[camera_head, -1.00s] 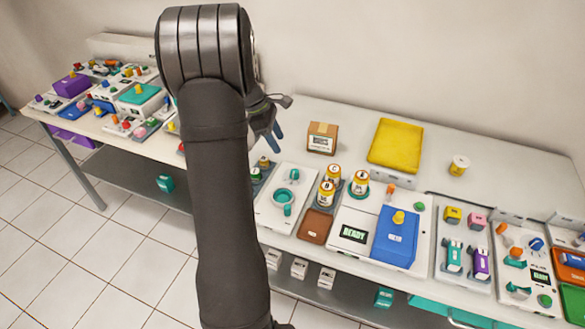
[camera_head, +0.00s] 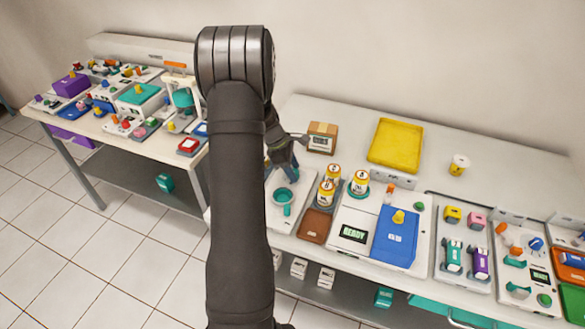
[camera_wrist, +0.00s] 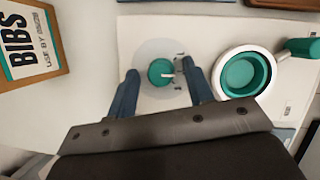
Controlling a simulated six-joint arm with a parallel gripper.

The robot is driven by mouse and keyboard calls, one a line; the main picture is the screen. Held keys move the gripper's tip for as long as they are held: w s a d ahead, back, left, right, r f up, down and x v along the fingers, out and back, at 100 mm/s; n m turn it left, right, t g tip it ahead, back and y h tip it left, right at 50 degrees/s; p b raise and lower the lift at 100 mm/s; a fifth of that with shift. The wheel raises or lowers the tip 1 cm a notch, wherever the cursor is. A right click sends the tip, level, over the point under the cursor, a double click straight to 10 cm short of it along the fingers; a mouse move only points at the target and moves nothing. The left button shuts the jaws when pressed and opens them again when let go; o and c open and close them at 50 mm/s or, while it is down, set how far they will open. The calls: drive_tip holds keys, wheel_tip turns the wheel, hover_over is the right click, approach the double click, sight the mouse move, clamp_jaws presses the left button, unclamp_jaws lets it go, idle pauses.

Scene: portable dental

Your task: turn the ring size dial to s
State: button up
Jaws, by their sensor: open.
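The ring size dial is a small teal knob (camera_wrist: 160,71) with a pale pointer, set on a round grey plate with small dark marks on a white panel. In the wrist view my gripper (camera_wrist: 162,82) is open, with one blue finger on each side of the knob. I cannot tell whether the fingers touch it. The letters around the dial are too small to read. In the head view my gripper (camera_head: 284,150) is over the back of the white panel, and the dial is hidden behind it.
A teal ring holder with a handle (camera_head: 285,197) stands on the same panel, close to the right finger in the wrist view (camera_wrist: 243,72). A cardboard box marked BIBS (camera_head: 321,138) stands behind. Several orange-and-white jars (camera_head: 332,175) and a brown tray (camera_head: 316,224) lie to the right.

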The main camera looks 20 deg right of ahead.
drive_tip(key=c, duration=1)
drive_tip(key=m+g+y, duration=0.1)
drive_tip(key=m, duration=0.2)
drive_tip(key=shift+w+d+m, duration=0.1)
drive_tip(key=shift+m, duration=0.3)
drive_tip(key=shift+m+g+y, duration=0.5)
drive_tip(key=shift+m+y, duration=0.2)
drive_tip(key=shift+m, duration=1.3)
drive_tip(key=o, duration=1)
